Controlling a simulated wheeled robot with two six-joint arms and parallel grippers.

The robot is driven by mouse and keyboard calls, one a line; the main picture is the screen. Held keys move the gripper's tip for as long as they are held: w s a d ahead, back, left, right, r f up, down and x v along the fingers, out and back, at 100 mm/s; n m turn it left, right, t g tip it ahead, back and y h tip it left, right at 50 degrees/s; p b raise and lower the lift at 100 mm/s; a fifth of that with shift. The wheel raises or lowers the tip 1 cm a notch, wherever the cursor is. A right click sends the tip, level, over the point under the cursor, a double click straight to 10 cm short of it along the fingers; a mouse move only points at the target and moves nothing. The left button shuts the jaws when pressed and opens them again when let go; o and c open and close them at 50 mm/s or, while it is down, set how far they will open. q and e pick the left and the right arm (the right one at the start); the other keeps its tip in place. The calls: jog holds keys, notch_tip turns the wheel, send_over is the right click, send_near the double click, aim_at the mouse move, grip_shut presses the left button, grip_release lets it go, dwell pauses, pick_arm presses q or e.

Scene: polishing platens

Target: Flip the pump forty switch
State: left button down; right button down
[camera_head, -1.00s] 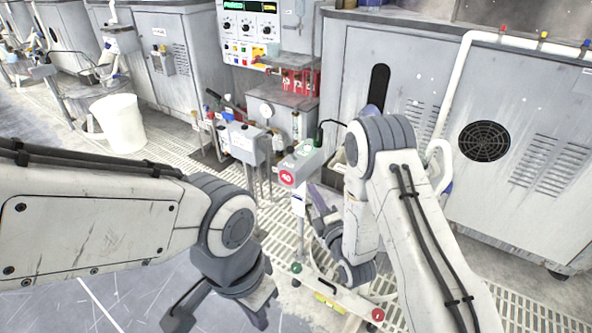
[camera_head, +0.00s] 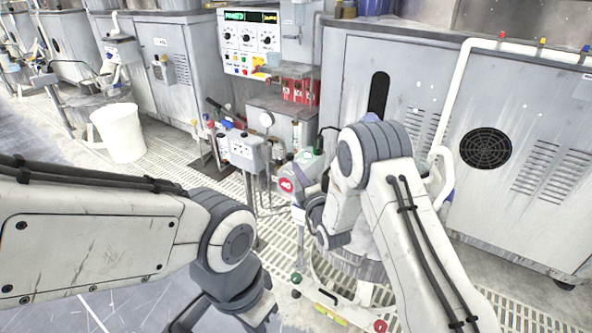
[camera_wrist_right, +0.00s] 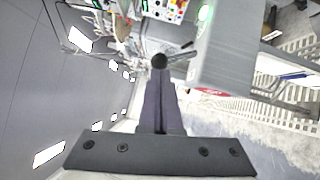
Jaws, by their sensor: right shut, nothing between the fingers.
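The pump forty box is a grey box with a round red 40 label (camera_head: 287,185), mid-picture in the head view. In the right wrist view its grey side (camera_wrist_right: 238,48) fills the upper right, with a green light (camera_wrist_right: 203,18) on it. A switch lever with a black ball knob (camera_wrist_right: 159,61) sticks out from its left side there. My right gripper (camera_wrist_right: 160,88) is shut and empty, its fingertips just below the knob in that view; I cannot tell if they touch. In the head view the right gripper is partly hidden by its arm. My left gripper (camera_head: 224,318) is open, low in the head view.
Another grey control box (camera_head: 245,150) stands just left of the pump forty box. A large grey cabinet (camera_head: 350,75) is behind my right arm. A white bucket (camera_head: 120,132) stands at left on the grating. A low bar with a red button (camera_head: 380,326) is at the bottom.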

aim_at(292, 160)
jog(key=shift+x, duration=1.25)
jog(key=shift+d, duration=0.25)
jog(key=shift+a, duration=0.15)
jog(key=shift+a+r, duration=0.1)
jog(key=shift+r, duration=0.05)
jog(key=shift+w+m, duration=0.1)
jog(key=shift+m, duration=0.2)
